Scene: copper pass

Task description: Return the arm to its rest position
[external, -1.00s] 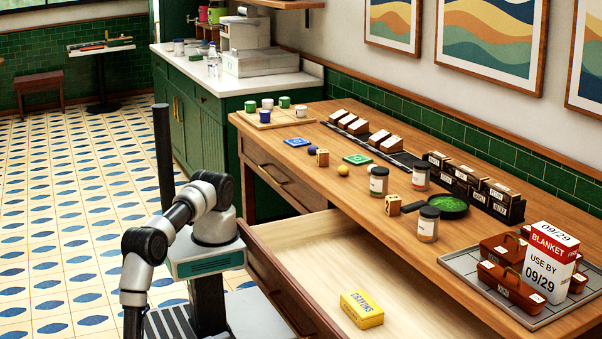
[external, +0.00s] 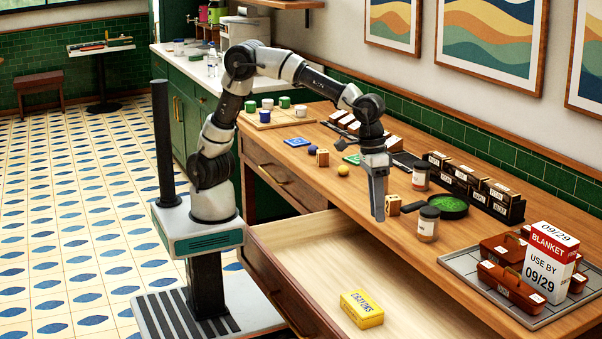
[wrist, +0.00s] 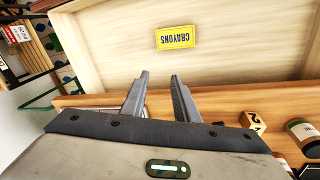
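My arm is raised and arched over the counter (external: 330,118), with my gripper (external: 378,215) pointing down at the counter's front edge, above the open drawer (external: 300,235). In the wrist view, the two fingers of my gripper (wrist: 160,76) stand apart with nothing between them. A yellow crayons box (external: 361,309) lies in the drawer, well below and clear of my gripper. It also shows in the wrist view (wrist: 176,37), beyond the fingertips.
Close to my gripper on the counter stand a wooden block (external: 393,206), lidded jars (external: 428,224) and a dark pan with green contents (external: 450,206). A tray (external: 455,258) with brown boxes and a red-and-white carton (external: 549,262) is at right. The tiled floor (external: 70,210) at left is clear.

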